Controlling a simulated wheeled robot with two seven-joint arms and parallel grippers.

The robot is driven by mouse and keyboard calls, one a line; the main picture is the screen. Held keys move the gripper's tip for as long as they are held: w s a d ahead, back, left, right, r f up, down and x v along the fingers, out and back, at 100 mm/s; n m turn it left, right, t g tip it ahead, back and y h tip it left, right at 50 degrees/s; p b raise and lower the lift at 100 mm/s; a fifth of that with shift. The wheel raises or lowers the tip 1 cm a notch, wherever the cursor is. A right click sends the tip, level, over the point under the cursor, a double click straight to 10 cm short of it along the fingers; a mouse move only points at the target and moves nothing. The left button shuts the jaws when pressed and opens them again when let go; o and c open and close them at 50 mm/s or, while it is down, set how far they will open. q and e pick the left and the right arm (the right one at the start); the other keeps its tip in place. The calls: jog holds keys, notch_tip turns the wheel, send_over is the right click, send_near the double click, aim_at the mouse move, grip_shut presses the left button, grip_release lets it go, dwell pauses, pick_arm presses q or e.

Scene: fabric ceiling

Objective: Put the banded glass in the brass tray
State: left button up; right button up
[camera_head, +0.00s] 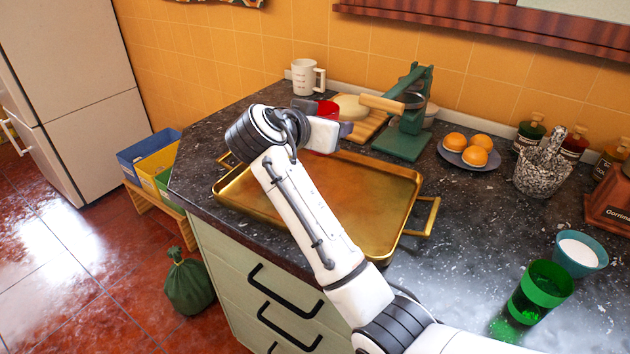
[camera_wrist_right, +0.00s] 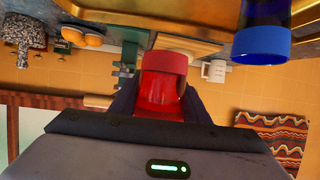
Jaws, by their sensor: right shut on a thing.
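A red glass (camera_head: 327,108) with a lighter red band is held by my right gripper (camera_head: 326,118). In the right wrist view the red glass (camera_wrist_right: 163,88) sits between the two dark fingers, which are shut on it. In the head view the gripper hides part of it. It is over the back part of the brass tray (camera_head: 385,180), and I cannot tell whether it touches the tray. A green glass (camera_head: 540,290) with a green band stands on the counter at the right. A blue glass (camera_wrist_right: 262,40) with a blue band shows only in the right wrist view. My left gripper is not in view.
Behind the tray are a white mug (camera_head: 304,78), a wooden board (camera_head: 362,122) and a green press (camera_head: 405,130). To the right are a plate of oranges (camera_head: 468,152), a speckled mortar (camera_head: 540,172) and a teal bowl (camera_head: 581,254). My arm crosses the tray's middle.

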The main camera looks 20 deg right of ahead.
aim_at(328, 181)
notch_tip(328, 181, down, 4)
notch_tip(328, 181, down, 5)
jog(key=shift+f+p, duration=0.15)
jog(key=shift+p, duration=0.15)
jog(key=shift+f, duration=0.2)
jog(key=shift+f, duration=0.2)
jog(key=o, duration=1.1)
